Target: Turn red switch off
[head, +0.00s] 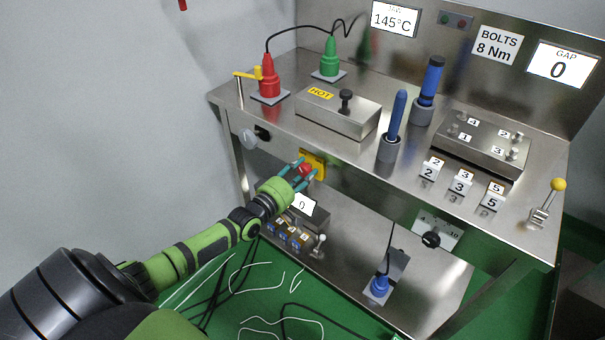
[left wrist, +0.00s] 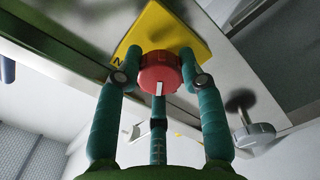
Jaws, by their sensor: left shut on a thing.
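The red switch (head: 306,169) is a round red knob on a yellow plate (head: 319,163) on the front edge of the steel bench. In the left wrist view the red switch (left wrist: 160,72) shows a white mark on its rim, and the yellow plate (left wrist: 175,32) is behind it. A letter on the plate is partly hidden by a finger. My left gripper (head: 299,174) has its teal fingers closed around the knob; in the left wrist view the gripper (left wrist: 160,80) has fingers on both sides and one below. My right gripper is not in view.
A grey round knob (head: 248,139) sits on the bench front to the left. A lower shelf has a small counter box (head: 303,204) close under my gripper. A black dial (head: 431,240) is at the right. Cables lie on the green floor.

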